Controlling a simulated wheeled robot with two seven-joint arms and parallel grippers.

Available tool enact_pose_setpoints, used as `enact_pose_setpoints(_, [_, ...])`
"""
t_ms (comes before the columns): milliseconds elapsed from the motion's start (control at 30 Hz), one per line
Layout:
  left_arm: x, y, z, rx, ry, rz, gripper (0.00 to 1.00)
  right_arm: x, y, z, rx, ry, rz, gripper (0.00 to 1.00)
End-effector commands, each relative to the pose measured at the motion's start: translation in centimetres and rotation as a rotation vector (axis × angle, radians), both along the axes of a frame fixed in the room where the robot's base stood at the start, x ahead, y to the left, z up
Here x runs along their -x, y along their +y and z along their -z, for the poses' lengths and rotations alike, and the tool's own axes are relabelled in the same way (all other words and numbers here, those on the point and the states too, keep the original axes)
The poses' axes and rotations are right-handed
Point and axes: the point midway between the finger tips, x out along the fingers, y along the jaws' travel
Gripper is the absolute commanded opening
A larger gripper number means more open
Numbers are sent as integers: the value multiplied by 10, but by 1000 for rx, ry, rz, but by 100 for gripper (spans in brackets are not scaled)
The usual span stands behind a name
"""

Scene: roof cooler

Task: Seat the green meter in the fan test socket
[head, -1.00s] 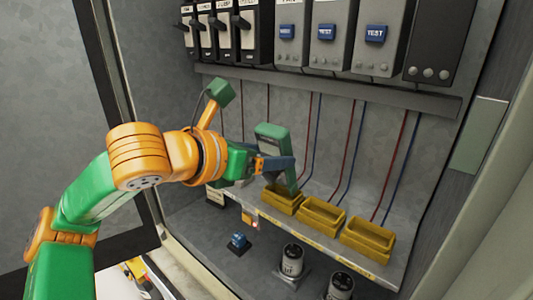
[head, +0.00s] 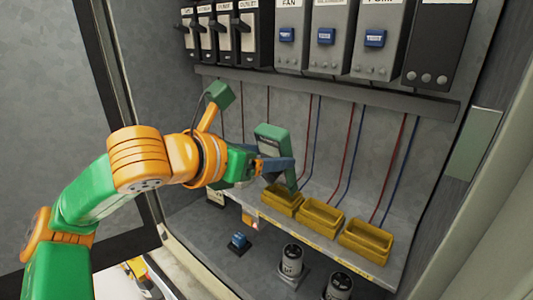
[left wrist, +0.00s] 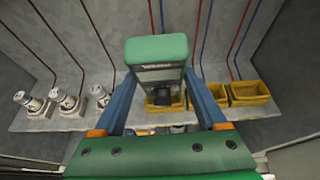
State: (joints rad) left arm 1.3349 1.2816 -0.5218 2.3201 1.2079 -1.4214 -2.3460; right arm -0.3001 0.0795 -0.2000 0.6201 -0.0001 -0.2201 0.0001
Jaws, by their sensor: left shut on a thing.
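The green meter (head: 271,140) is upright but tilted, held by my left gripper (head: 277,164), which is shut on it. It also shows in the left wrist view (left wrist: 157,50) between the two blue fingers. The meter's lower end is at the leftmost yellow socket (head: 281,200), on the shelf below the FAN module (head: 288,35). That socket shows partly behind the meter in the left wrist view (left wrist: 176,104). I cannot tell whether the lower end is inside the socket or just above it. My right gripper is not in view.
Two more yellow sockets (head: 321,216) (head: 366,240) stand to the right on the same shelf (head: 300,222). Red and blue wires run down the back wall. Switches and blue TEST buttons (head: 326,37) are above. Black-and-silver cylinders (head: 291,260) stand below the shelf.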

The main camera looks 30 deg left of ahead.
Motion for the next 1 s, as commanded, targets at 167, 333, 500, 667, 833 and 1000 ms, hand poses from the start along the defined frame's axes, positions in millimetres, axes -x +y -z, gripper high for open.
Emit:
enact_pose_setpoints(167, [0, 0, 0, 0, -2, 0, 0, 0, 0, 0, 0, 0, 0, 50])
enact_pose_setpoints(333, [0, 0, 1, 0, -2, 0, 0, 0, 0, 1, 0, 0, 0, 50])
enact_pose_setpoints(500, [0, 0, 3, 0, -2, -1, 0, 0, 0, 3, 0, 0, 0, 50])
enact_pose_setpoints(667, [0, 0, 5, 0, -2, -1, 0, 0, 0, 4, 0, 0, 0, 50])
enact_pose_setpoints(833, [0, 0, 7, 0, -2, -1, 0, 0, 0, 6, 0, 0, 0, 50])
enact_pose_setpoints(1000, [0, 0, 9, 0, -2, 0, 0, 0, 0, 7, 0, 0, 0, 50])
